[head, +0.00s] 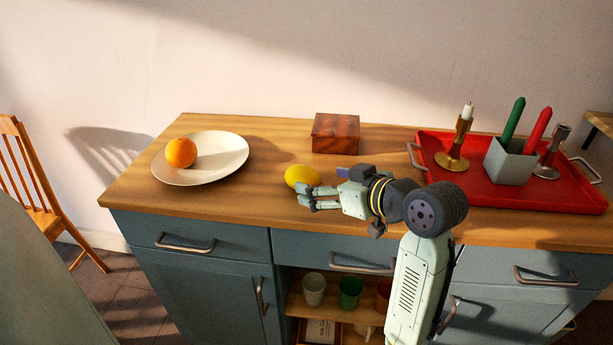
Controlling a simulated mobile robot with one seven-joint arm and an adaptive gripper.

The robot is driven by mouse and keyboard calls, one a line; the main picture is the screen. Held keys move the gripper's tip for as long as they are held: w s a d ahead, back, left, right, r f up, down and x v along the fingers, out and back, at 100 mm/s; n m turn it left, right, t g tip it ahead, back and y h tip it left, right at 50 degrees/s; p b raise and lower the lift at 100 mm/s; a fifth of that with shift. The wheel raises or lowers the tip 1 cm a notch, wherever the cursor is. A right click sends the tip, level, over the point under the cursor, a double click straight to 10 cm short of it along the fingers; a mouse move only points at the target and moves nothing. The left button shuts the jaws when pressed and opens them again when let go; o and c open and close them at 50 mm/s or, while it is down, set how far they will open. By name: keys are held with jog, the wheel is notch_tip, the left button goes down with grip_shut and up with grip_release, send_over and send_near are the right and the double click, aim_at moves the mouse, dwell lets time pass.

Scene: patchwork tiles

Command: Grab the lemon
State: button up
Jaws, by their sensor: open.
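The yellow lemon (301,176) lies on the wooden countertop (260,205), near the middle of the cabinet. My gripper (304,198) is open, with its fingers pointing left. In the head view the fingers appear just in front of the lemon's lower edge and overlap it slightly. I cannot tell from this one view whether they touch it. Nothing shows between the fingers.
An orange (181,152) sits on a white plate (222,156) at the left. A wooden box (336,133) stands behind the lemon. A red tray (480,188) at the right holds candlesticks and a grey pot (509,162). Bare countertop lies between plate and lemon.

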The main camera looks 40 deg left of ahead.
aim_at(309, 176)
jog(key=p+x, duration=0.1)
jog(key=x, duration=0.2)
jog(key=p+x, duration=0.1)
jog(key=x, duration=0.2)
jog(key=shift+w+a, duration=0.2)
jog(key=shift+a, duration=0.25)
jog(key=shift+c, duration=0.5)
jog(key=shift+r, duration=0.1)
jog(key=c, duration=1.2)
